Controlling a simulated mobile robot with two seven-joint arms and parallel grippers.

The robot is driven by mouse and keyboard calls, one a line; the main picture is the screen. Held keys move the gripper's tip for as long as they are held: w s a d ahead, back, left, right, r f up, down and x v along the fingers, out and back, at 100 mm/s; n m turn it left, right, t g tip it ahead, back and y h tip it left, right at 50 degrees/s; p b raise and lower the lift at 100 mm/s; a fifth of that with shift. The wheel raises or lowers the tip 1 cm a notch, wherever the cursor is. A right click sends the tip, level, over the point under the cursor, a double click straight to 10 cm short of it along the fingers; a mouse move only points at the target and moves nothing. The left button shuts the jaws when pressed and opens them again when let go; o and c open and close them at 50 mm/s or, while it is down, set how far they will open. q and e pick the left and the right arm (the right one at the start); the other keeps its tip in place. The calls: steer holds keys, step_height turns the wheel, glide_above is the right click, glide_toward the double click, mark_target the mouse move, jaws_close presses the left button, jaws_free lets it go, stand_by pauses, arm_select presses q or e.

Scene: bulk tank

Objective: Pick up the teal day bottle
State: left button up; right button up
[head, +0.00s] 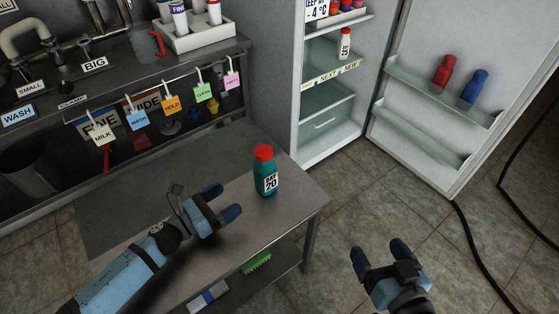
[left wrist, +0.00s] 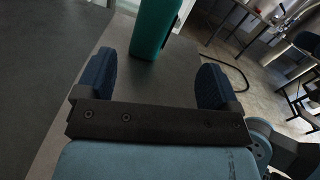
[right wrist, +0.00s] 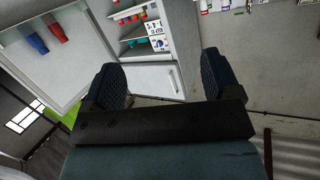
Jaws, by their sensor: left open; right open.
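The teal day bottle (head: 267,172) has a red cap and a white label reading "DAY 20". It stands upright near the right end of the metal table. My left gripper (head: 228,202) is open and empty, low over the table, just left of the bottle and apart from it. In the left wrist view the bottle (left wrist: 152,28) stands just beyond and between the open fingers (left wrist: 155,82); its top is cut off. My right gripper (head: 380,254) is open and empty above the floor, right of the table. It also shows open in the right wrist view (right wrist: 163,82).
An open fridge (head: 325,110) stands behind the table, with a white bottle (head: 345,43) on a shelf. Its door holds a red bottle (head: 444,71) and a blue bottle (head: 475,86). Tags hang along the bench edge at left. The table (head: 302,200) is bare around the bottle.

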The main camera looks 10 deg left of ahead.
mark_target(257, 181)
arm_select(q)
steer(key=shift+w+a+f+m+g, duration=0.15)
steer(key=shift+w+f+m, duration=0.2)
steer(key=shift+m, duration=0.2)
steer(key=shift+w+d+f+m+g, duration=0.1)
steer(key=shift+w+f+m+g, duration=0.1)
steer(key=shift+w+m, duration=0.3)
steer(key=x, duration=0.6)
steer(key=shift+w+d, duration=0.25)
steer(key=shift+d, duration=0.05)
steer(key=shift+w+d, duration=0.4)
steer(key=shift+d, duration=0.05)
steer(key=b+x, duration=0.1)
steer(key=x, duration=0.3)
steer(key=shift+d, duration=0.2)
steer(key=shift+w+d, duration=0.25)
steer(key=shift+w, duration=0.05)
steer(key=c, duration=1)
steer(key=shift+r, duration=0.1)
steer(key=shift+c, duration=0.8)
arm_select(e)
steer(key=shift+w+r+t+y, duration=0.3)
steer(key=shift+w+r, duration=0.2)
steer(key=shift+r, duration=0.35)
